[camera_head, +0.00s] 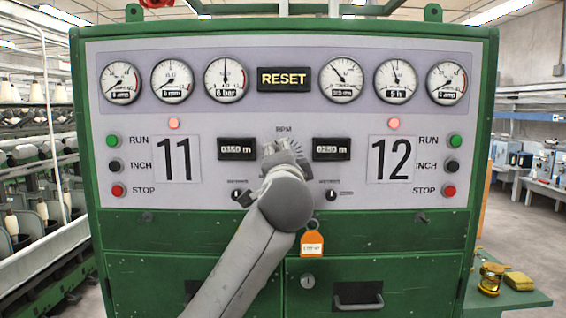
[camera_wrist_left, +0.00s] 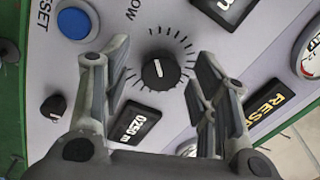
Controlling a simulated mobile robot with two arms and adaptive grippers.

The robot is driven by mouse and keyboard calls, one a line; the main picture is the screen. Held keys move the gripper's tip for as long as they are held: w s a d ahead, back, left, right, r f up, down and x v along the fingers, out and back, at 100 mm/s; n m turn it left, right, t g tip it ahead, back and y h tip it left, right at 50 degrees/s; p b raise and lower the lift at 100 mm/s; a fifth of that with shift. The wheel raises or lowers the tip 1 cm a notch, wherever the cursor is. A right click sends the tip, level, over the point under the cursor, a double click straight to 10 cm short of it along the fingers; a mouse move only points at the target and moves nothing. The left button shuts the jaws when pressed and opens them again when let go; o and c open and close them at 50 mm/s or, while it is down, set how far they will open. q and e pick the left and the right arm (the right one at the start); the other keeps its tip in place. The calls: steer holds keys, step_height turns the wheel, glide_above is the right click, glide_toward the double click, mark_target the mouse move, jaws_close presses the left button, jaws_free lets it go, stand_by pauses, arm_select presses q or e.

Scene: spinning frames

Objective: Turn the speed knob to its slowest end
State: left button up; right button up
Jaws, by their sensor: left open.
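The speed knob (camera_wrist_left: 160,70) is black and round with a white pointer line, inside a ring of dark tick marks, in the wrist view. Letters reading "OW" are partly visible beside the ring. My left gripper (camera_wrist_left: 163,55) is open, with one finger on each side of the knob and a gap visible around it. In the head view my left gripper (camera_head: 281,150) is at the middle of the control panel (camera_head: 330,211) and hides the knob; part of the tick ring shows beside it. My right gripper is not in view.
Two counters (camera_head: 237,149) (camera_head: 332,149) flank the gripper. A RESET plate (camera_head: 284,78) and several gauges are above. Small black knobs (camera_head: 238,194) (camera_head: 331,195) sit below. A blue button (camera_wrist_left: 74,22) shows near the left finger. An orange tag (camera_head: 312,243) hangs below.

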arm_select(q)
steer(key=s, duration=1.2)
steer(key=shift+d+f, duration=0.15)
steer(key=shift+f, duration=0.25)
